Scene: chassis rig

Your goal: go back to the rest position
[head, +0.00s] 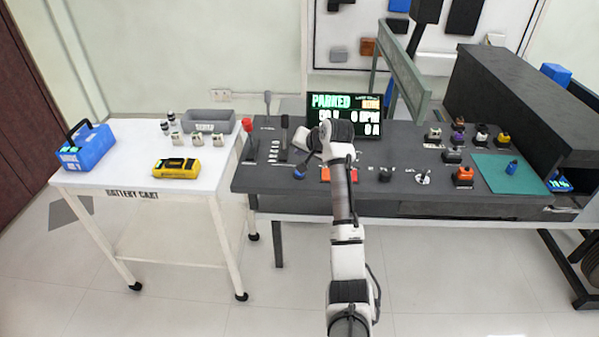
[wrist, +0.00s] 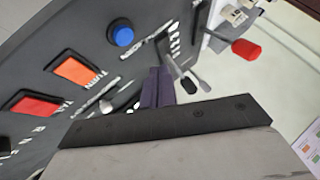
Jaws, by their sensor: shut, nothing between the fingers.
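My gripper (wrist: 158,87) shows in the wrist view as two dark fingers pressed together, shut and empty. It is over the dark console (head: 400,205), apart from the blue round button (wrist: 122,35) and the orange rocker (wrist: 75,72). In the head view my arm (head: 345,240) reaches up from the bottom over the console's middle. Its wrist end is in front of the lit screen (head: 330,101), and the fingers are hidden there.
A red-knobbed lever (head: 247,128) and black levers (head: 284,135) stand up on the console's left. A green post (head: 403,72) rises behind.

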